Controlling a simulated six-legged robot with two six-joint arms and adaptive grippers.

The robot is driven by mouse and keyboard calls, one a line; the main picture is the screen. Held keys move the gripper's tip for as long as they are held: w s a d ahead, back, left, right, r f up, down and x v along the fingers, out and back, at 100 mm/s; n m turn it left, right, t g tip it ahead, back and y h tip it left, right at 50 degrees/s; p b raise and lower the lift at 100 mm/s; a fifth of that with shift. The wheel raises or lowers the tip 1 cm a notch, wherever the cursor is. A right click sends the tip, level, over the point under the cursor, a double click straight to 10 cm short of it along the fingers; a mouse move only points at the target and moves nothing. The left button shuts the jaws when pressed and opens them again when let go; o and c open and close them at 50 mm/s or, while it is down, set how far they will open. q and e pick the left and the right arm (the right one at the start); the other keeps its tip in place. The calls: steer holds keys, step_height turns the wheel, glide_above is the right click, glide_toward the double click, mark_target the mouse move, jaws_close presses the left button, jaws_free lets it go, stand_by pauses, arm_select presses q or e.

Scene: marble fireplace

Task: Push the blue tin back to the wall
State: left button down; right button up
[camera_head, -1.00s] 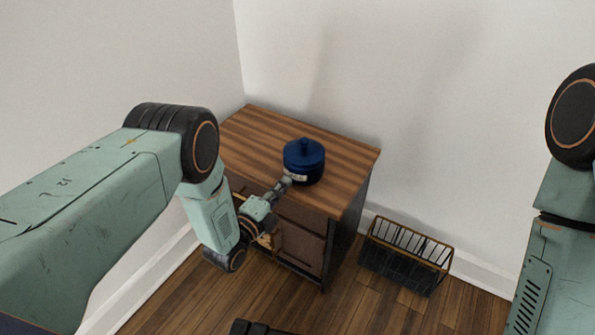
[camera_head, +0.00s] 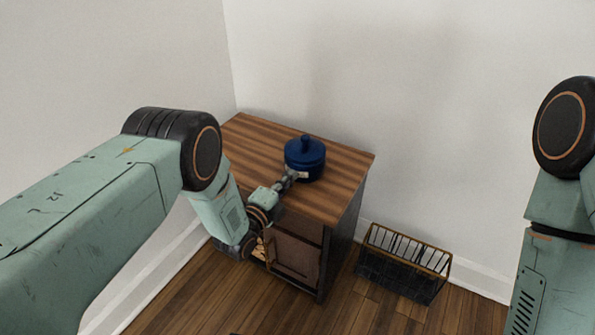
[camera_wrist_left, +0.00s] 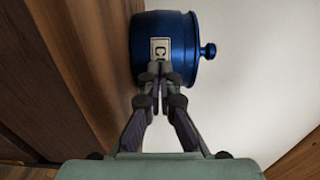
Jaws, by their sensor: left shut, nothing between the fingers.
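The blue tin (camera_head: 306,158), round with a knobbed lid, stands upright on the striped wooden top of the cabinet (camera_head: 262,137). Bare wood shows between it and the white wall behind. My left gripper (camera_head: 291,175) is shut and empty, with its fingertips at the near side of the tin. In the left wrist view the closed fingertips (camera_wrist_left: 161,70) are at the pale label on the blue tin (camera_wrist_left: 178,45), seemingly touching it. My right arm shows at the right edge, but its gripper is out of view.
A black wire basket (camera_head: 403,264) with a brass-coloured rim stands on the wooden floor right of the cabinet. White walls (camera_head: 420,110) meet in a corner behind the cabinet. The top is clear around the tin.

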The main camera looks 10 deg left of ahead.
mark_target(297, 169)
arm_select(q)
steer(key=shift+x, duration=2)
steer(key=shift+w+d+r, duration=0.1)
steer(key=shift+w+r, duration=0.05)
steer(key=shift+s+p, duration=0.4)
steer(key=shift+p, duration=0.15)
steer(key=shift+p+v, duration=0.5)
steer(key=shift+v, duration=0.35)
steer(key=shift+s+a+p, duration=0.3)
steer(key=shift+s+a, duration=0.05)
steer(key=shift+s, duration=0.05)
